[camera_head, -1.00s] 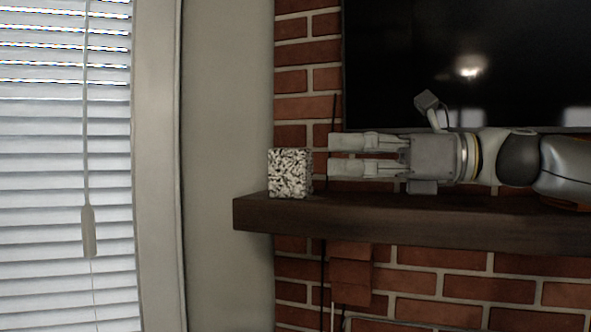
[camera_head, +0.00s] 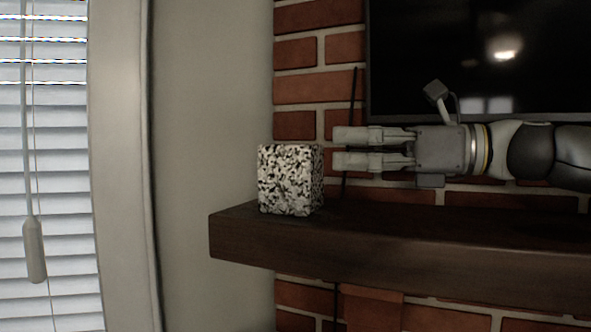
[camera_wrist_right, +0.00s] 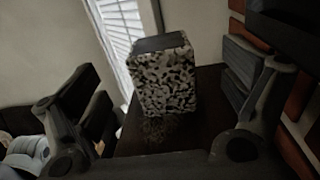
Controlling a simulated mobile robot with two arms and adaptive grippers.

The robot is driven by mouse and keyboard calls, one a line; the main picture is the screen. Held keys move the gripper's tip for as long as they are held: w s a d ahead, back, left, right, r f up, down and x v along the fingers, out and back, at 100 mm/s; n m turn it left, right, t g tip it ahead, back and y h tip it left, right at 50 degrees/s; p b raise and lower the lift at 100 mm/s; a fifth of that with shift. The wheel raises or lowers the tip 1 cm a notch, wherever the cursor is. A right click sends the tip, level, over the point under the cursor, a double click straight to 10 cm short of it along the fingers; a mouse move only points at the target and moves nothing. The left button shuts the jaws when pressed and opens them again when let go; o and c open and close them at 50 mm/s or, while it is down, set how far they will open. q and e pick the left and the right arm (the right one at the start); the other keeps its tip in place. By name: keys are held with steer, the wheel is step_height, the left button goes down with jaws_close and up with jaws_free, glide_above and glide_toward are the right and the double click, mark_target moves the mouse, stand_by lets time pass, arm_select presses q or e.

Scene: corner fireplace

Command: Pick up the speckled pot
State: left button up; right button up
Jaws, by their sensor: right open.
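The speckled pot (camera_head: 289,180) is a black-and-white cube-shaped pot standing upright near the left end of the dark wooden mantel (camera_head: 400,235). My right gripper (camera_head: 340,148) comes in from the right in the head view, fingers pointing left towards the pot, with a small gap seen between fingertips and pot. In the right wrist view the pot (camera_wrist_right: 163,78) shows ahead between the two spread fingers, its dark top visible. The right gripper is open and empty. My left gripper is not seen.
A dark TV screen (camera_head: 480,60) hangs on the brick wall (camera_head: 305,88) behind my right arm. A window with blinds (camera_head: 45,150) is at the left, beside a plain wall. The mantel is bare right of the pot.

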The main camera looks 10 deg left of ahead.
mark_target(319, 149)
steer(key=a, duration=0.3)
steer(key=shift+w+p, duration=0.25)
steer(key=shift+p, duration=0.15)
steer(key=shift+w+a, duration=0.15)
steer(key=shift+a, duration=0.15)
steer(key=shift+a+f+p, duration=0.1)
steer(key=shift+a+p, duration=0.15)
steer(key=shift+p, duration=0.05)
steer(key=a+p, duration=0.2)
steer(key=shift+a+p, duration=0.15)
steer(key=shift+p, duration=0.2)
steer(key=shift+w+a+f+p, duration=0.15)
steer(key=shift+a+p, duration=0.2)
steer(key=shift+a, duration=0.6)
steer(key=shift+a+f, duration=0.1)
steer(key=shift+a, duration=0.15)
steer(key=shift+d, duration=0.3)
steer(key=c, duration=0.7)
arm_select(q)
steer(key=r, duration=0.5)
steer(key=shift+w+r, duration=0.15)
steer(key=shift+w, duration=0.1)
arm_select(e)
steer(key=shift+a, duration=0.1)
steer(key=c, duration=0.6)
